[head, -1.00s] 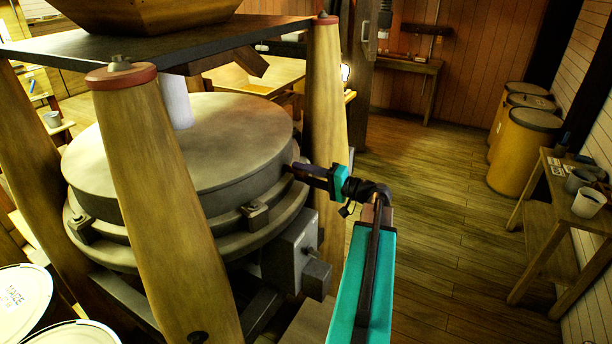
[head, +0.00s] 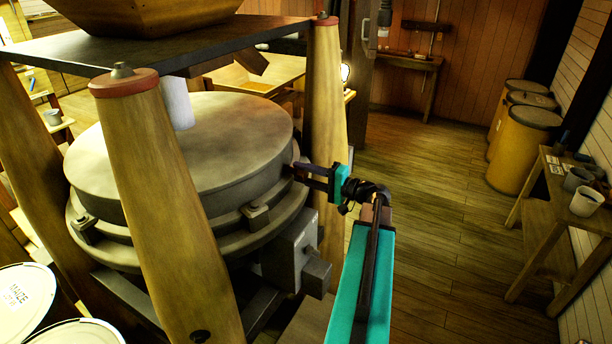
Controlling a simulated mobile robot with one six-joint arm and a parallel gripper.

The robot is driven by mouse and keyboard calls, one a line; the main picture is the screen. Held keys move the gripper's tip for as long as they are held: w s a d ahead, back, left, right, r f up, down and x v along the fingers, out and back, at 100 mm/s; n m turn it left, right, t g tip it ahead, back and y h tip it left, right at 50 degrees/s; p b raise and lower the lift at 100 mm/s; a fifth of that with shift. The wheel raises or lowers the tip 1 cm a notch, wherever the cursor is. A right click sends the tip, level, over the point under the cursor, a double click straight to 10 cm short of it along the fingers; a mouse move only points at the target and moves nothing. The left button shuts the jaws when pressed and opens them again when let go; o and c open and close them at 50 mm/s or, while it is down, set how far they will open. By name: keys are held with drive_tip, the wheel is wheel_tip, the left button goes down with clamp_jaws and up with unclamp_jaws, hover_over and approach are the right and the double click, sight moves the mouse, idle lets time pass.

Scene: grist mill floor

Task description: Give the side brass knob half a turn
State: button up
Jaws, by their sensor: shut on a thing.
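The round grey millstone casing (head: 185,150) stands between the wooden posts. My gripper (head: 297,172) reaches in from the right, its two dark fingers at the casing's right side wall, just left of the far post. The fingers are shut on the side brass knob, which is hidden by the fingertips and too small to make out. A narrow gap shows between the fingers behind the tips.
A thick wooden post (head: 325,110) rises close behind my gripper. A grey box (head: 290,250) juts from the casing's frame below it. The plank floor (head: 440,220) to the right is clear, up to a side bench (head: 550,215) and yellow barrels (head: 525,150).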

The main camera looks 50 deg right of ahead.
idle(0.4)
drive_tip(key=shift+m+p, duration=0.45)
drive_tip(key=shift+m, duration=0.85)
drive_tip(key=shift+m, duration=1.2)
drive_tip(key=o, duration=1.3)
